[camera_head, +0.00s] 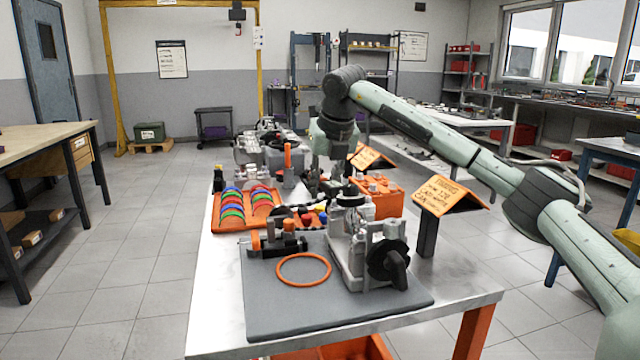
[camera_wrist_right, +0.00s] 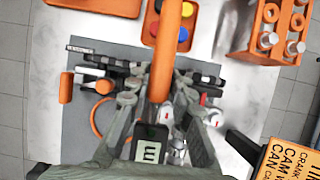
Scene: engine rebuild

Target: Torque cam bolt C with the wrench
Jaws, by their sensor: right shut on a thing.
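My right gripper (camera_head: 326,186) hangs above the far side of the grey engine part (camera_head: 352,255) on the bench, with the arm coming in from the right. In the right wrist view its fingers (camera_wrist_right: 165,105) are shut on the wrench (camera_wrist_right: 164,60), whose thick orange shaft runs up the picture between them. A small dark box with a pale display marked "m" (camera_wrist_right: 150,151) shows below the fingers. Metal parts lie under the gripper, largely covered by it. I cannot pick out cam bolt C or tell whether the wrench touches a bolt. My left gripper is not in view.
The grey mat (camera_head: 270,318) carries an orange ring (camera_head: 303,283). An orange tray (camera_head: 233,226) of coloured rings stands behind it. An orange crate (camera_head: 388,205) and a lettered orange sign (camera_head: 450,194) stand to the right. The mat's front left is clear.

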